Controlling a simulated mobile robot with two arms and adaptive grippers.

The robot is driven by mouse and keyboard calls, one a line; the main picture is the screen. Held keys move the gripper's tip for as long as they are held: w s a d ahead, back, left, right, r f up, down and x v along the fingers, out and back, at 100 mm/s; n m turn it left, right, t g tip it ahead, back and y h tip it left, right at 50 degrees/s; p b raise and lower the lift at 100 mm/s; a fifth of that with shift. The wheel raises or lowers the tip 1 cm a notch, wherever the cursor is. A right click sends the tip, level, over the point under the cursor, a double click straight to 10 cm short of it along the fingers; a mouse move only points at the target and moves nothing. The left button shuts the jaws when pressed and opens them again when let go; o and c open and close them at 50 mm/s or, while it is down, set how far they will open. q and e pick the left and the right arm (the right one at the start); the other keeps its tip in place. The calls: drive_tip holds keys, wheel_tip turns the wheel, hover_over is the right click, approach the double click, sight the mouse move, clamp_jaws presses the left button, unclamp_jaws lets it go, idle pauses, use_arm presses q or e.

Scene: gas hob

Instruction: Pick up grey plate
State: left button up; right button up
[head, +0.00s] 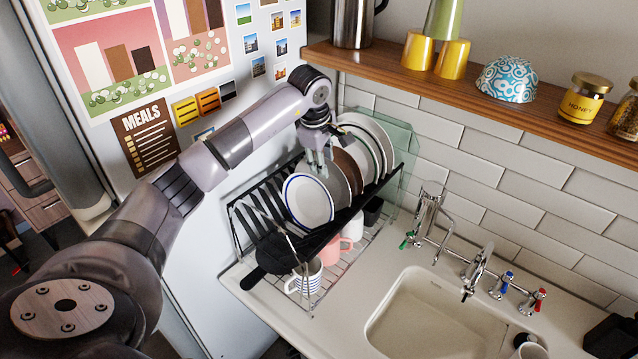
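The grey plate (340,188) stands on edge in the dish rack (232,222), between a white plate with a blue rim (306,202) in front and a brown plate (354,172) behind. My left gripper (319,168) points down from above, with its fingers at the upper rim of the grey plate and just above the blue-rimmed plate. The fingers look slightly apart, but I cannot tell whether they touch or clamp the grey plate's rim. The blue-rimmed plate hides part of the grey plate. My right gripper is out of view.
Light plates (372,135) stand behind the brown one. A striped mug (304,278), a pink mug (330,252) and a black utensil (273,256) are lower in the rack. The fridge is left, the sink (420,320) right, and a wooden shelf (400,72) above.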

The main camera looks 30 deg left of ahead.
use_arm(q)
drive_tip(key=shift+f, duration=0.1)
drive_tip(key=shift+c, duration=0.4)
clamp_jaws()
idle(0.6)
